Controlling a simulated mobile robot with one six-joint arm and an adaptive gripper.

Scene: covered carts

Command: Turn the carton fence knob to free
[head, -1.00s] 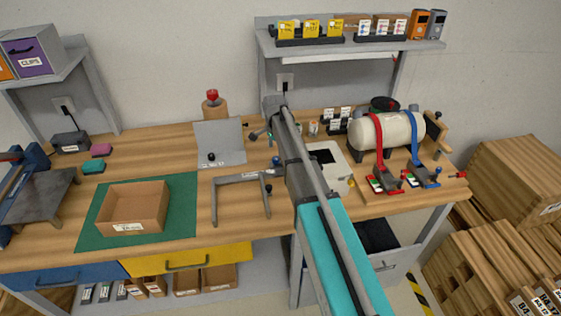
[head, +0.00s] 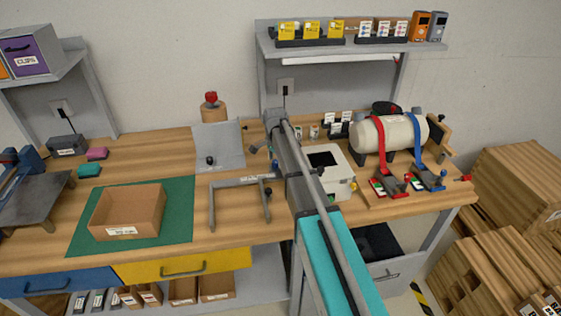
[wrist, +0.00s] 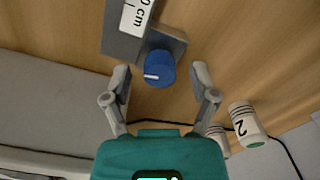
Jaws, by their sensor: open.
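The carton fence (head: 240,182) is a grey angled bar frame standing on the bench, with a white scale strip. In the wrist view its end carries a grey block and a round blue knob (wrist: 159,66) with a white pointer line, which points left in the picture. The knob also shows small and dark beside my arm in the head view (head: 275,164). My gripper (wrist: 161,71) is open and empty. Its two fingertips appear on either side of the knob, apart from it; I cannot tell the height between them.
An open carton (head: 128,212) sits on a green mat (head: 178,225) at left. A grey sloped plate (head: 218,147) stands behind the fence. A roll marked 2 (wrist: 246,122) and a dark cable lie near the right finger. A strapped tank (head: 388,134) stands at right.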

